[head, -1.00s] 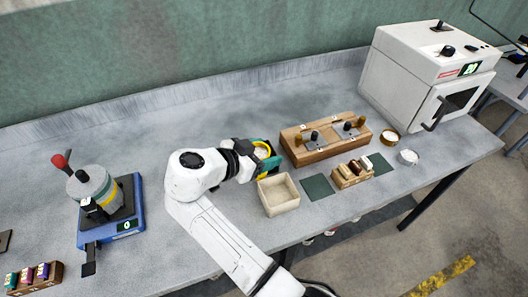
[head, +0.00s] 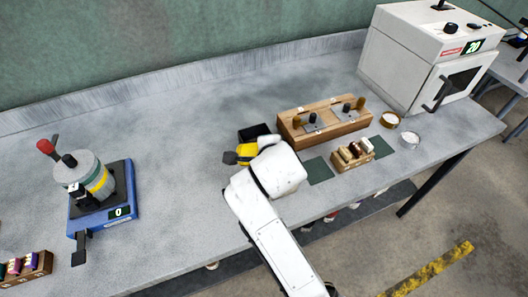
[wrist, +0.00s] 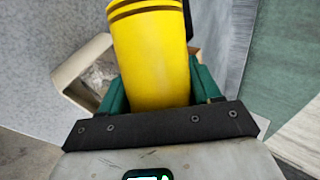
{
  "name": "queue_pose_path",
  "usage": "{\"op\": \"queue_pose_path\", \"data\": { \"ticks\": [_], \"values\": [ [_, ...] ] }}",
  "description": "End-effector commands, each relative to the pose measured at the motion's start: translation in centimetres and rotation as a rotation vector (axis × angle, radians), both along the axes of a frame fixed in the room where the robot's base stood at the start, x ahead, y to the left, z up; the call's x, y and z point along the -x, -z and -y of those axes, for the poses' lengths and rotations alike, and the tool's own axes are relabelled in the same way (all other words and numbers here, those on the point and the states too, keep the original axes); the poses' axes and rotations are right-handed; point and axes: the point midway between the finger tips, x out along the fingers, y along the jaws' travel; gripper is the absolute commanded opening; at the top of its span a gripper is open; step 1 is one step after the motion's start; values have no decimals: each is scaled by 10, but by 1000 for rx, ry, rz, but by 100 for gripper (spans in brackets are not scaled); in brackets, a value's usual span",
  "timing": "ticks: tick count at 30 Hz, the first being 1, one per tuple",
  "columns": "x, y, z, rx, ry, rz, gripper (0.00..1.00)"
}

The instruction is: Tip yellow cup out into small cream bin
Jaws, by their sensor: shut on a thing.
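The yellow cup (wrist: 152,55) with brown bands fills the middle of the wrist view. My gripper (wrist: 160,82) is shut on it, with a green finger on each side. In the head view the cup (head: 246,152) looks tilted over, just beyond my arm, which hides most of the gripper. The small cream bin (wrist: 68,72) shows at the left of the wrist view, partly behind the cup and finger, with pale clear-looking material inside. In the head view my arm hides the bin. The cup's mouth and contents cannot be seen clearly.
A dark box-like thing (head: 254,131) is just behind the cup. A wooden block with knobs (head: 325,124), a dark green mat (head: 318,170) and a small rack (head: 352,157) are to the right. A blue scale (head: 119,212) is at left. The bench between is clear.

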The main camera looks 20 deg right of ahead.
Motion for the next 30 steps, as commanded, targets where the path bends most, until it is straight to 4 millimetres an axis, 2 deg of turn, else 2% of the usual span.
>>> {"op": "queue_pose_path", "data": {
  "ticks": [6,22,30],
  "values": [
    [2,-1,3,-181,1,111,0],
    [5,-12,8,-503,1,305,0],
    [4,-17,7,-507,0,305,0]
  ]
}}
